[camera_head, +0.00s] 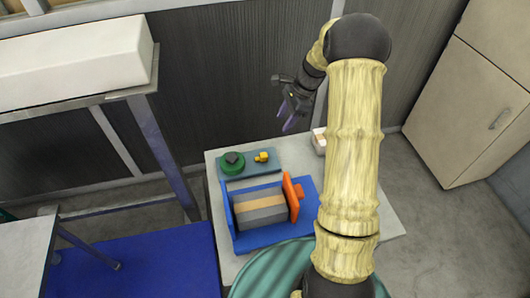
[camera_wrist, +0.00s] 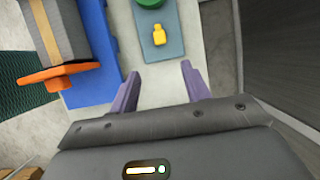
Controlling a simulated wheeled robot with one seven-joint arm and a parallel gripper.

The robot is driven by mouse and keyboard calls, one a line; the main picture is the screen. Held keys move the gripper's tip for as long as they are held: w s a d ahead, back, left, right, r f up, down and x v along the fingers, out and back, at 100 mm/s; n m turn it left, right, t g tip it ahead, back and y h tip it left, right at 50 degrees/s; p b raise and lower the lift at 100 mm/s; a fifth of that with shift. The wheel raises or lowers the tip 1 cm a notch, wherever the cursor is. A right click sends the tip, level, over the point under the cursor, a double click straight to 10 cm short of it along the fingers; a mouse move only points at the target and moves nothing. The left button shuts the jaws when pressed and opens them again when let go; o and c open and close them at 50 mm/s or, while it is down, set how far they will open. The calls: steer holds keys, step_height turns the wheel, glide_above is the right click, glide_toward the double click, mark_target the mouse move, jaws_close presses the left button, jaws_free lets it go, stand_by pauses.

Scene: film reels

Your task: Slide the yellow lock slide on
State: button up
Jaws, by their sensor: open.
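The yellow lock slide (camera_head: 262,157) lies on a teal tray (camera_head: 272,168) at the back of the small table. In the wrist view the yellow lock slide (camera_wrist: 160,35) also lies on the tray, beyond my fingertips. A blue holder (camera_head: 251,242) in front of the tray carries a grey reel block with a tan band (camera_head: 262,208). An orange plate with a knob (camera_head: 293,197) stands at the right end of the block. My gripper (camera_head: 291,112) is open and empty, above and to the right of the tray. Its two purple fingers (camera_wrist: 160,85) are spread apart.
A green round part with a dark knob (camera_head: 232,163) lies left of the yellow slide on the tray. A small white box (camera_head: 319,140) stands at the table's back right. A steel-legged bench (camera_head: 75,116) with a long white box is at left.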

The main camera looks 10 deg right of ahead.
mark_target(264, 154)
steer(key=p+x, duration=0.3)
steer(key=x, duration=1.4)
steer(key=shift+f, duration=0.25)
jaws_close()
